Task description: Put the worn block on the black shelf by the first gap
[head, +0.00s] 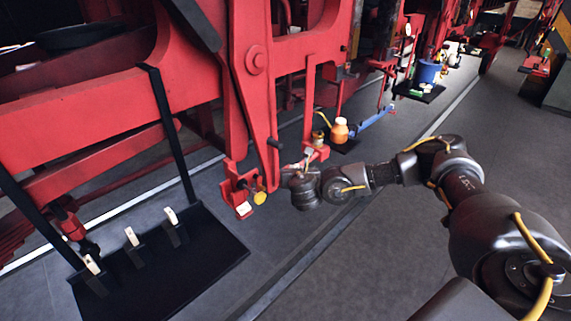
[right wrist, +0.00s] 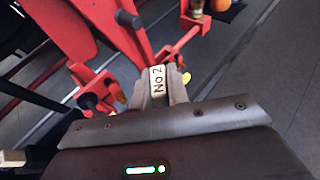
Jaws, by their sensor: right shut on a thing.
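My right gripper (head: 300,167) is by the low red frame parts, right of the red hanging bracket. In the right wrist view its grey fingers (right wrist: 160,91) are shut on a block with a white "No 2" label (right wrist: 157,80). I cannot tell whether this block is worn, or whether it touches the red frame behind it. The black shelf (head: 208,255) lies low at the left, away from the gripper. Which gap is the first is not clear. My left gripper is not in view.
A red bracket (head: 238,188) with a white face and a yellow knob (head: 260,198) hangs between the gripper and shelf. An orange container (head: 339,131) and a blue bar (head: 372,121) are behind the gripper. The grey floor at the lower middle is clear.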

